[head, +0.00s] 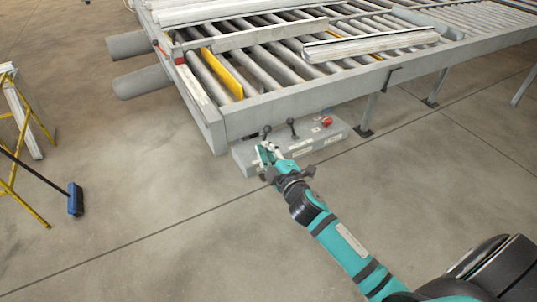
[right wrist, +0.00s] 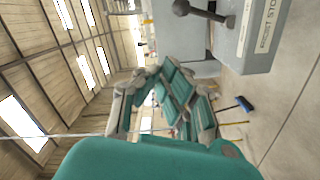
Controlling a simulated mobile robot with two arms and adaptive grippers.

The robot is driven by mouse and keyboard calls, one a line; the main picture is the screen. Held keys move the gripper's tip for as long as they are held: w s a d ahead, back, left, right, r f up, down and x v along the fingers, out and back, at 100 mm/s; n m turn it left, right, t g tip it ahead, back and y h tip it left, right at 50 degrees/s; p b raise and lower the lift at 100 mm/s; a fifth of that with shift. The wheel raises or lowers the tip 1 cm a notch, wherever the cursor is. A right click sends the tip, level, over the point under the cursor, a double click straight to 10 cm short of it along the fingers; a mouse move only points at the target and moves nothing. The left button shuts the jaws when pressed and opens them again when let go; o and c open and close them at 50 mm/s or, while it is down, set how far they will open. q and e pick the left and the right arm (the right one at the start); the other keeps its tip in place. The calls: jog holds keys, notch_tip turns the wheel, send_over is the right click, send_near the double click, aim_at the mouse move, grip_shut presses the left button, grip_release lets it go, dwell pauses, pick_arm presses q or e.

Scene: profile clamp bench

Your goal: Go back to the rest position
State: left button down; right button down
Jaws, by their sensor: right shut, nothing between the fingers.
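My right arm reaches in from the lower right of the head view. Its teal and grey right gripper (head: 266,154) is shut and empty, in front of the left part of a grey control box (head: 318,143). The box carries two dark levers and a red button (head: 326,121). In the right wrist view the gripper (right wrist: 165,85) shows with its fingers together. A dark lever (right wrist: 200,11) and the labelled side of the box (right wrist: 262,35) show at the top right there. I cannot tell whether the gripper touches the box. My left gripper is not in view.
A grey roller conveyor (head: 290,100) stands behind the box and bears long profiles (head: 370,44) and a yellow bar (head: 222,74). A yellow stand (head: 28,205) and a blue broom (head: 76,200) are at the left. The concrete floor (head: 150,195) in front is clear.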

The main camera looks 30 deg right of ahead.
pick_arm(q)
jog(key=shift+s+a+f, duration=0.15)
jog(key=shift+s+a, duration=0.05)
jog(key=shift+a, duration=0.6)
pick_arm(e)
jog(key=shift+s, duration=0.6)
